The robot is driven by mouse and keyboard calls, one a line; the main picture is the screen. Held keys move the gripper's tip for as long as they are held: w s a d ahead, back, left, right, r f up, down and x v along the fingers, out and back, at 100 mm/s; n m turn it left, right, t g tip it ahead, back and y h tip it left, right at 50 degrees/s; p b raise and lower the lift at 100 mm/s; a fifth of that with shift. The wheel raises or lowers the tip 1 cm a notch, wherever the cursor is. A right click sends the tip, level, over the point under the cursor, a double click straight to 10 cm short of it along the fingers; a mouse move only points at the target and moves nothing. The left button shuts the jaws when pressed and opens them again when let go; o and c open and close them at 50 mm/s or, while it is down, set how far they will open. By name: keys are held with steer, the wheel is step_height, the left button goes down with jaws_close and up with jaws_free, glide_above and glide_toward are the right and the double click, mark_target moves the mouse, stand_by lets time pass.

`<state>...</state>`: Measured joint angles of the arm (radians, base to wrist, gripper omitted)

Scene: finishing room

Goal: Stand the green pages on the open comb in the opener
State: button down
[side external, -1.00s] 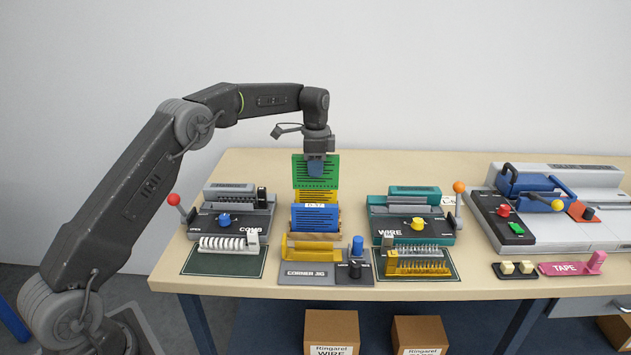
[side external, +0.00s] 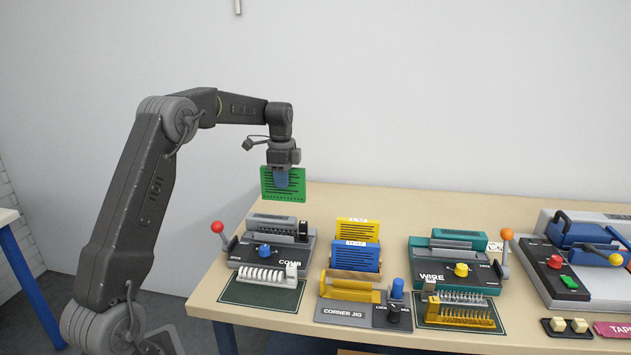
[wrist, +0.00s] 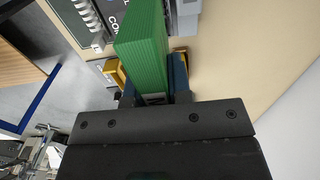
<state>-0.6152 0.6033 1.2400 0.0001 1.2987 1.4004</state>
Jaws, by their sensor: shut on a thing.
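The green pages (side external: 270,186) are a stiff green block with dark printed lines, held upright in the air. My gripper (side external: 283,179) is shut on their upper part; in the wrist view the pages (wrist: 143,50) stick out from between my fingers (wrist: 152,99). The pages hang above and behind the comb opener (side external: 270,243), a grey and dark machine marked COMB with a blue knob and red-balled lever. White comb rings (side external: 262,275) show at its front, over a dark green mat. From this view I cannot tell how far open the comb is.
Yellow pages (side external: 358,229) and blue pages (side external: 355,256) stand in a wooden holder right of the comb opener, behind the yellow corner jig (side external: 350,290). The teal WIRE machine (side external: 455,262) is further right. The table's back strip (side external: 390,200) is clear.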

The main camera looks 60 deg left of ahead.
mark_target(274, 192)
steer(key=shift+s+a+f, duration=0.2)
steer(key=shift+s+a, duration=0.2)
steer(key=shift+s, duration=0.25)
steer(key=shift+s+a+f, duration=0.15)
steer(key=shift+s+a, duration=0.25)
steer(key=shift+s, duration=0.2)
step_height(274, 192, down, 4)
steer(key=shift+w+r, duration=0.15)
steer(key=shift+r, duration=0.05)
steer(key=shift+f, duration=3.35)
steer(key=shift+f, duration=0.55)
steer(key=c, duration=1.3)
jaws_free()
steer(key=shift+r, duration=5.5)
